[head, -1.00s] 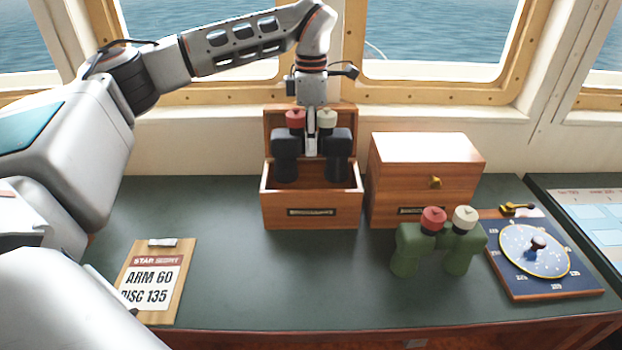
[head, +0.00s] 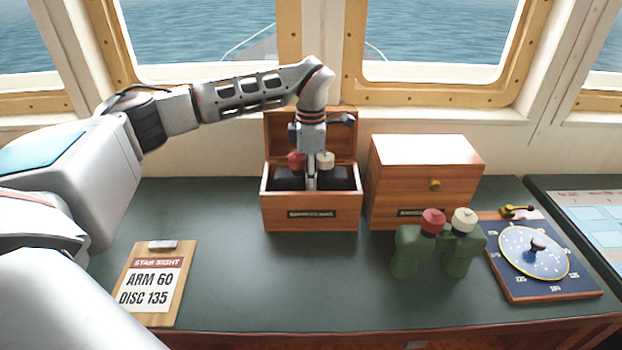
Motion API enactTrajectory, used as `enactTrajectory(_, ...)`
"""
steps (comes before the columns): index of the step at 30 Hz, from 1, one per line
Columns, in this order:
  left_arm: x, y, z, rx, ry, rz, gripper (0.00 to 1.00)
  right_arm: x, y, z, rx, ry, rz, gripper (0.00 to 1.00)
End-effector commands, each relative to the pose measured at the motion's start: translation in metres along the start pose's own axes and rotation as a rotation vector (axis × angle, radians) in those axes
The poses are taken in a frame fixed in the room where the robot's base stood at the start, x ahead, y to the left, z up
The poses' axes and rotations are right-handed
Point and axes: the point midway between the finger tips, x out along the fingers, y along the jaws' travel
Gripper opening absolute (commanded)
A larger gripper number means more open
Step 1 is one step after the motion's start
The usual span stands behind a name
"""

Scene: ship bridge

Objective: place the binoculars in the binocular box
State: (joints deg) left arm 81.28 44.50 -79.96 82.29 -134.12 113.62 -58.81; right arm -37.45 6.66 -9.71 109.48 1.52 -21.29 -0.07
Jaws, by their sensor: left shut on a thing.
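The black binoculars (head: 340,181) stand upright inside the open wooden binocular box (head: 311,214), with their red and cream eyecups at the top; their lower part is hidden by the front wall. The box's lid is raised at the back. My left gripper (head: 312,183) points straight down over the box and is shut on the binoculars between the two barrels. A second, green pair of binoculars (head: 458,251), also with red and cream eyecups, stands on the dark green desk right of the box. My right gripper is not in view.
A closed wooden box (head: 425,162) with a brass knob stands just right of the open box. A blue dial board (head: 534,252) lies at the right. A clipboard (head: 157,284) reading "ARM 60 DISC 135" lies at the left. The desk's front middle (head: 290,285) is clear.

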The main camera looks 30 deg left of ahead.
Motion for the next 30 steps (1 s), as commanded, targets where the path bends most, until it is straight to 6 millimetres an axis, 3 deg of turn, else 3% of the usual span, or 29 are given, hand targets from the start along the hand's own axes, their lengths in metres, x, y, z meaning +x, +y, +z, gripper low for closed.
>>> enactTrajectory(9, 0.000, 0.001, 0.001, 0.001, -0.003, 0.002, 0.00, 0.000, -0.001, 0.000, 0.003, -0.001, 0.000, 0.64)
enactTrajectory(10, 0.002, 0.000, 0.000, 0.001, 0.000, 0.000, 0.24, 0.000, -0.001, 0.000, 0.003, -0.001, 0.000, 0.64)
enactTrajectory(11, 0.002, 0.000, 0.000, 0.000, 0.000, 0.000, 0.32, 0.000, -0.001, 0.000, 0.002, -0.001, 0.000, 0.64)
enactTrajectory(12, 0.002, 0.000, 0.000, 0.000, 0.000, 0.000, 0.33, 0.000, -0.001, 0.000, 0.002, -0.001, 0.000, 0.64)
enactTrajectory(23, -0.001, 0.000, 0.000, 0.000, 0.000, 0.000, 0.33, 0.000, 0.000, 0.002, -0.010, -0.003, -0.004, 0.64)
enactTrajectory(30, -0.035, 0.001, 0.000, 0.000, -0.002, 0.005, 0.33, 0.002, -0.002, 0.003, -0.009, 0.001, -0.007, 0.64)
